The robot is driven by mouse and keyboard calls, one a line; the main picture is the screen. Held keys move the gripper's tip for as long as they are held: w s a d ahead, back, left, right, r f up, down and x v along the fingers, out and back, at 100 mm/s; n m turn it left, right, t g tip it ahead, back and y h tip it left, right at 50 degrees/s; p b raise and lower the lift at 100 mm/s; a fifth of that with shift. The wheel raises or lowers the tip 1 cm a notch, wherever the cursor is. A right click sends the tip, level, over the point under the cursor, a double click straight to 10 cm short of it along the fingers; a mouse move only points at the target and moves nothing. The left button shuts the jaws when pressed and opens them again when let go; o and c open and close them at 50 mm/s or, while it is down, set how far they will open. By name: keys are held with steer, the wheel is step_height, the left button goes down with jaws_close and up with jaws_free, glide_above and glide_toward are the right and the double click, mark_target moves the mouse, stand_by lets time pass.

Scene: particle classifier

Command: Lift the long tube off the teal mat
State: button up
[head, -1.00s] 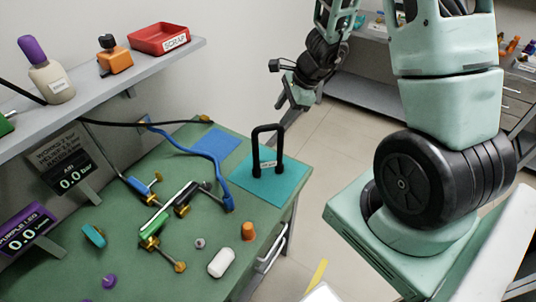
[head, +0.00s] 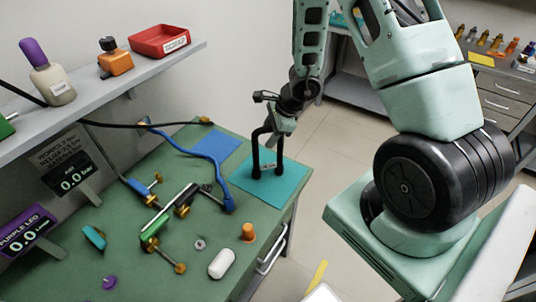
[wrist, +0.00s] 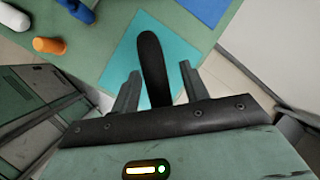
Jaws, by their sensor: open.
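The long tube (head: 256,158) is black and bent into an upright arch, with both legs standing on the teal mat (head: 291,184). A small pale label lies between its feet. My gripper (head: 273,140) is at the top right of the arch in the head view and hides part of it. In the wrist view the tube (wrist: 152,55) runs between the two spread fingers of my gripper (wrist: 159,70), over the teal mat (wrist: 186,52). The fingers are open, and I cannot tell if either touches the tube.
A blue mat (head: 218,153) and a blue hose (head: 200,157) lie left of the teal mat. A metal valve assembly (head: 172,208), an orange piece (head: 248,232) and a white capsule (head: 222,264) are nearer on the green bench. A shelf (head: 110,75) overhangs at left.

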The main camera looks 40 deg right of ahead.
jaws_close()
steer(key=shift+r, duration=0.1)
